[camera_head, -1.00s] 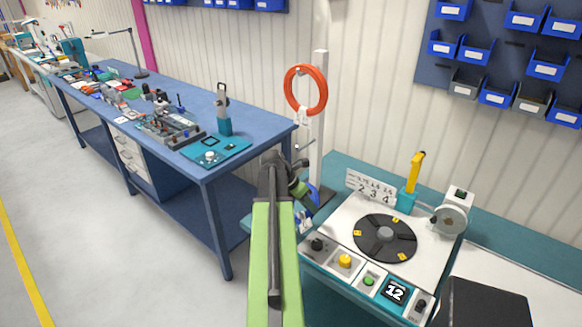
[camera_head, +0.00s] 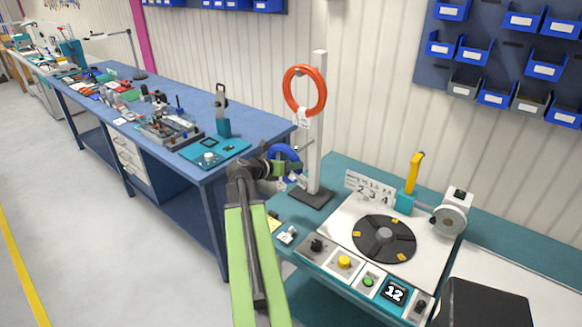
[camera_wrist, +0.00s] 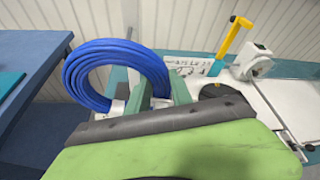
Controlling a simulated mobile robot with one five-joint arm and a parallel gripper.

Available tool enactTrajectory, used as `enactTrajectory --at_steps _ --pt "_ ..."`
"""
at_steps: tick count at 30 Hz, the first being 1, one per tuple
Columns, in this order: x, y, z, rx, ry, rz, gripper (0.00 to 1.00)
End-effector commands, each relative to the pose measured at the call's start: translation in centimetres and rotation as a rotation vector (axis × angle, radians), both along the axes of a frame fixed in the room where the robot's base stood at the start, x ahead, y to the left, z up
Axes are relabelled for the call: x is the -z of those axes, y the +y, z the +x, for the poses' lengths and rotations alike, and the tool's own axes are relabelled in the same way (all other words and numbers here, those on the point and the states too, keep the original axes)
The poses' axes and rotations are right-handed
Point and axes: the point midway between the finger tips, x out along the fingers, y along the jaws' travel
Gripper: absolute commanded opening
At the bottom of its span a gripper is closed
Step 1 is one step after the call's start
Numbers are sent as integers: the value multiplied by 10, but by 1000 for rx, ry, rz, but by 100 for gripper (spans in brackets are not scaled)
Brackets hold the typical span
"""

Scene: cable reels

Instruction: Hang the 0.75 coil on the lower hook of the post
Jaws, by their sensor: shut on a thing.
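A blue coil (camera_head: 284,150) is held in my gripper (camera_head: 290,170) just left of the white post (camera_head: 317,130). In the wrist view the blue coil (camera_wrist: 112,52) stands upright, with my gripper (camera_wrist: 158,92) shut at its lower right part. No size marking on it is readable. The thin lower hook (camera_head: 305,147) sticks out left from the post, close beside the coil. Whether coil and hook touch cannot be told. An orange coil (camera_head: 290,100) with a white tag hangs at the post's upper part; its hook is hidden.
The post's dark base (camera_head: 311,198) stands on the teal bench. A winding machine with a black disc (camera_head: 384,239) and a yellow-handled lever (camera_head: 413,178) is to the right. The blue workbench (camera_head: 190,105) with clutter is to the left.

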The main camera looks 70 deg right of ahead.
Motion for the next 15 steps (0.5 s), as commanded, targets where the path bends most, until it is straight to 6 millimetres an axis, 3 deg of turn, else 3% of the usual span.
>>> enactTrajectory --at_steps 15 --pt "0 -47 -12 2 -1 0 0"
